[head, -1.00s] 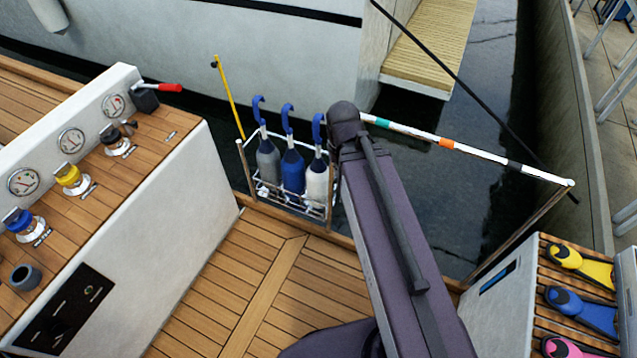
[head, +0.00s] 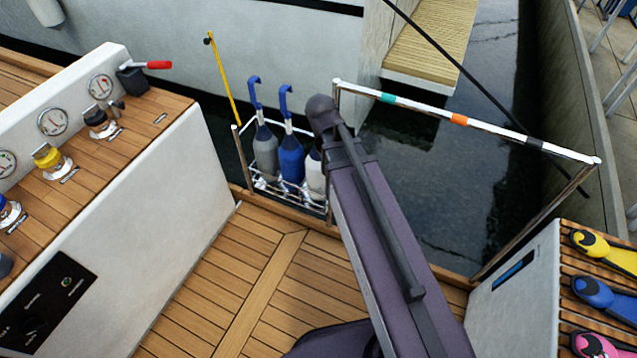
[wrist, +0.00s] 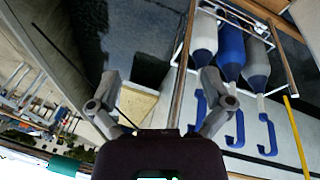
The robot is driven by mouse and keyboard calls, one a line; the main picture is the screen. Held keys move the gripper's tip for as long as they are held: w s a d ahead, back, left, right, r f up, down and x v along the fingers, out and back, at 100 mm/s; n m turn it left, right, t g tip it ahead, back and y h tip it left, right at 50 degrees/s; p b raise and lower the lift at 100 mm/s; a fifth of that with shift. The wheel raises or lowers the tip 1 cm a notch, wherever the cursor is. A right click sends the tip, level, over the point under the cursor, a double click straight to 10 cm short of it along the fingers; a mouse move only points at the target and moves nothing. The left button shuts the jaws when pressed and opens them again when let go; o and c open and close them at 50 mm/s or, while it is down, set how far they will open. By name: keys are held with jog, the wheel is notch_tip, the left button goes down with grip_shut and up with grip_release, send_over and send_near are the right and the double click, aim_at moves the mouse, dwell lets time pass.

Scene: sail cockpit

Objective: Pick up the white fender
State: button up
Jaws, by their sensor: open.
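The white fender (head: 314,173) stands upright in a metal rack (head: 240,160) at the deck's edge, right of a blue fender (head: 291,160) and a grey one (head: 266,155). My arm hides its upper part in the head view. In the wrist view the white fender (wrist: 204,38) hangs at upper right, beside the blue and grey fenders, with blue hooks below. My gripper (wrist: 160,85) is open and empty; its right finger overlaps the fenders in the picture, with no clear contact. The gripper is not seen in the head view.
A striped rail (head: 455,118) runs right of the rack above dark water. A yellow pole (head: 224,85) stands behind the rack. A console (head: 150,170) is at left, and a bench with colored fins (head: 600,300) at right. The deck between is clear.

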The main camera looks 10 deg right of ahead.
jog(key=w+a+f+m+t+h+b, duration=0.3)
jog(key=w+f+b, duration=0.7)
jog(key=b, duration=0.5)
jog(key=w+a+f+m+t+h+b, duration=0.3)
jog(key=w+f+b, duration=0.8)
jog(key=b, duration=0.4)
jog(key=shift+a+f+t+b, duration=0.3)
jog(key=shift+a+f+t, duration=0.35)
jog(key=shift+a, duration=0.5)
jog(key=shift+w+d, duration=0.1)
jog(key=b, duration=0.4)
send_over(319, 157)
jog(key=a, duration=0.3)
jog(key=shift+f, duration=1.8)
